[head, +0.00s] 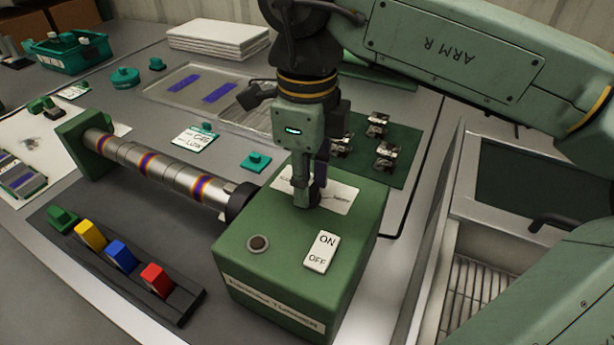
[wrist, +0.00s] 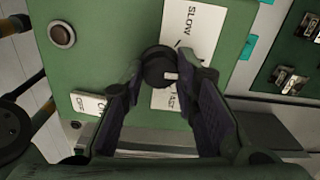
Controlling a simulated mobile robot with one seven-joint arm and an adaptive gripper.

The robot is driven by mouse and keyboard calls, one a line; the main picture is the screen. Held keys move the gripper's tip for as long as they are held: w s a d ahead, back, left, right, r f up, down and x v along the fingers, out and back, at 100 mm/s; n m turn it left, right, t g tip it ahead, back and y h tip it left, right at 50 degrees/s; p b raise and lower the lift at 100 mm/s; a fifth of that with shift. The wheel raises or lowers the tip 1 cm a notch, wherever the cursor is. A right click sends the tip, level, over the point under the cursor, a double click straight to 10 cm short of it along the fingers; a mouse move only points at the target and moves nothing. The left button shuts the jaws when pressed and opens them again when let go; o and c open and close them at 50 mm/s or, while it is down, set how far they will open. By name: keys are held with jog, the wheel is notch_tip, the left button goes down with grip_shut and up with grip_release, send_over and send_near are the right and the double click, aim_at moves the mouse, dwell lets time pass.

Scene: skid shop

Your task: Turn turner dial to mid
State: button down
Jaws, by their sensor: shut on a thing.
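The turner (head: 290,270) is a green box with a long metal roller (head: 165,172) on its left side. Its dial (wrist: 158,68) is a round black knob beside a white label with SLOW (wrist: 192,18) above and FAST, partly covered, below. A white mark (wrist: 171,76) on the knob's right side lies between the two words. My gripper (head: 308,198) reaches down onto the top of the box, and in the wrist view its fingers (wrist: 168,74) are shut on the dial from both sides. In the head view the fingers mostly hide the dial.
A white ON/OFF switch (head: 321,251) and a round brown button (head: 258,243) are close to the dial on the box top. A rack of coloured blocks (head: 122,255) is at the front left. A metal sink (head: 480,260) is at the right.

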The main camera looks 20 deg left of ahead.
jog(key=c, duration=1.2)
grip_release()
jog(key=shift+c, duration=0.2)
notch_tip(320, 180, up, 12)
